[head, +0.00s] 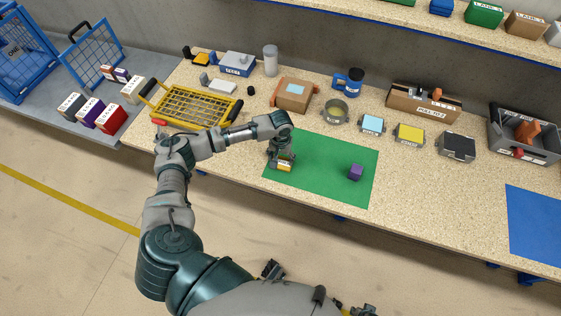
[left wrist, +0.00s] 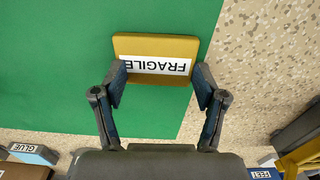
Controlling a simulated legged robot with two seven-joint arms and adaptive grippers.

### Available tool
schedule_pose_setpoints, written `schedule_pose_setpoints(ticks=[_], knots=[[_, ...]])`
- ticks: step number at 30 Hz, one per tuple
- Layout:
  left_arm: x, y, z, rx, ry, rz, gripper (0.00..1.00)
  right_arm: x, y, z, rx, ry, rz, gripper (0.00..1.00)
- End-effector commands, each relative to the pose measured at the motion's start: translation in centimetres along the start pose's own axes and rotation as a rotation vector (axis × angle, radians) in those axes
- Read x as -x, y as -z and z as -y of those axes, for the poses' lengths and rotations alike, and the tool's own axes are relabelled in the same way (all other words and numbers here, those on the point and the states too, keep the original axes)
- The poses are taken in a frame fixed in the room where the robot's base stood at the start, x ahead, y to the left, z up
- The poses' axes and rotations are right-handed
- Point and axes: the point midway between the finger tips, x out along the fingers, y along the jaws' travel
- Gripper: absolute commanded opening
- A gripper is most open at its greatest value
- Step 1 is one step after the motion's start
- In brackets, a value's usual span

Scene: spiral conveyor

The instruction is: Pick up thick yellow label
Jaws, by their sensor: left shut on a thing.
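A thick yellow piece with a white FRAGILE label (left wrist: 155,47) sits between the two fingers of my left gripper (left wrist: 160,84) in the left wrist view. The fingers press on its two sides. In the head view the yellow piece (head: 284,168) shows small under my left gripper (head: 282,160), at the left part of the green mat (head: 325,185). I cannot tell whether it touches the mat.
A purple cube (head: 355,172) stands on the mat to the right. Behind are a round pot (head: 335,111), several small trays, including a yellow one (head: 409,134), and a cardboard box (head: 295,94). A yellow wire basket (head: 240,103) stands left. A blue mat (head: 535,230) lies right.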

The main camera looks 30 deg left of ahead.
Motion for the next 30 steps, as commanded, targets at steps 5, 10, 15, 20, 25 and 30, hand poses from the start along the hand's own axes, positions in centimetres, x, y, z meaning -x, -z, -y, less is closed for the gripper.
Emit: schedule_pose_setpoints(ticks=[5,10,15,20,25,30], knots=[[-0.69,-0.17,0.63,0.001,0.007,0.011,0.47,-0.08,-0.03,0.03,0.0,0.001,0.0,0.4],[-0.8,-0.31,0.55,0.003,0.016,0.013,0.49,-0.1,0.0,0.35,-0.001,0.006,0.0,0.4],[-0.86,-0.41,0.51,0.003,0.02,0.015,0.51,-0.12,0.0,0.46,-0.001,0.008,-0.001,0.4],[-0.87,-0.44,0.44,0.002,0.018,0.016,0.53,-0.12,-0.03,0.21,0.0,0.004,0.0,0.4],[-0.83,-0.49,0.35,-0.001,0.014,0.016,0.54,-0.11,-0.06,-0.13,0.0,-0.001,0.0,0.4],[-0.77,-0.5,0.31,-0.001,0.014,0.016,0.53,-0.08,-0.05,-0.11,0.0,-0.001,0.0,0.4]])
